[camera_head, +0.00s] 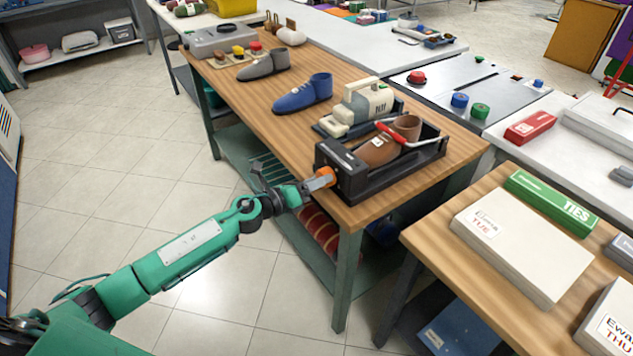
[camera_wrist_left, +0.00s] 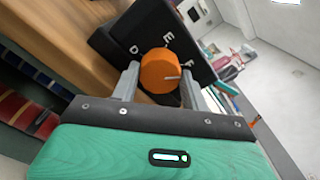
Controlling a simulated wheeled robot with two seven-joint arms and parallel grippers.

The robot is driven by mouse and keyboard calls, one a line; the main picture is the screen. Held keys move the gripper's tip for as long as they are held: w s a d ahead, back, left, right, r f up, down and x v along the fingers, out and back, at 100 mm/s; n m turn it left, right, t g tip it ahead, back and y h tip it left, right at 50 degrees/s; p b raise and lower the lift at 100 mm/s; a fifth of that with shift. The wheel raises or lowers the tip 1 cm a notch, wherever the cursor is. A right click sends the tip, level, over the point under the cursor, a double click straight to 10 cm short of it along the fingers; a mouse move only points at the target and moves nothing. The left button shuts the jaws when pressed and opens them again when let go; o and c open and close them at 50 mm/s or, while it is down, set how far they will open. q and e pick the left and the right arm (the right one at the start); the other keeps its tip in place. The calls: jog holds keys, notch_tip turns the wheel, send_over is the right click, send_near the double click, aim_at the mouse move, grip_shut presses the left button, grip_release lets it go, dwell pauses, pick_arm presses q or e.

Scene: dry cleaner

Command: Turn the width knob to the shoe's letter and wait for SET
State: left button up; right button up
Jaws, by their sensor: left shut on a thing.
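The black shoe stretcher (camera_head: 345,165) sits at the near edge of the wooden bench, holding a brown shoe (camera_head: 380,152) with a small white tag. The tag's letter is too small to read. The orange width knob (camera_head: 322,177) is on the stretcher's end face. My left gripper (camera_head: 313,182) is shut on it. In the left wrist view the fingers (camera_wrist_left: 160,82) hold both sides of the orange knob (camera_wrist_left: 156,68). White letters, D, E and seemingly F, ring the knob on the black plate (camera_wrist_left: 118,38). The knob's white pointer line points right. No SET sign is readable. My right gripper is out of view.
A red-handled lever (camera_head: 390,133) crosses the shoe. A cream machine (camera_head: 365,102), a blue shoe (camera_head: 303,94) and a grey shoe (camera_head: 263,65) stand behind on the bench. A table with white boxes (camera_head: 520,250) is at the right. The floor at left is clear.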

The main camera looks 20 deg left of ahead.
pick_arm(q)
jog(key=shift+s+f, duration=0.1)
jog(key=o, duration=1)
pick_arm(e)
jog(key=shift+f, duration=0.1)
pick_arm(q)
jog(key=shift+b+v, duration=1.65)
jog(key=shift+v, duration=5.2)
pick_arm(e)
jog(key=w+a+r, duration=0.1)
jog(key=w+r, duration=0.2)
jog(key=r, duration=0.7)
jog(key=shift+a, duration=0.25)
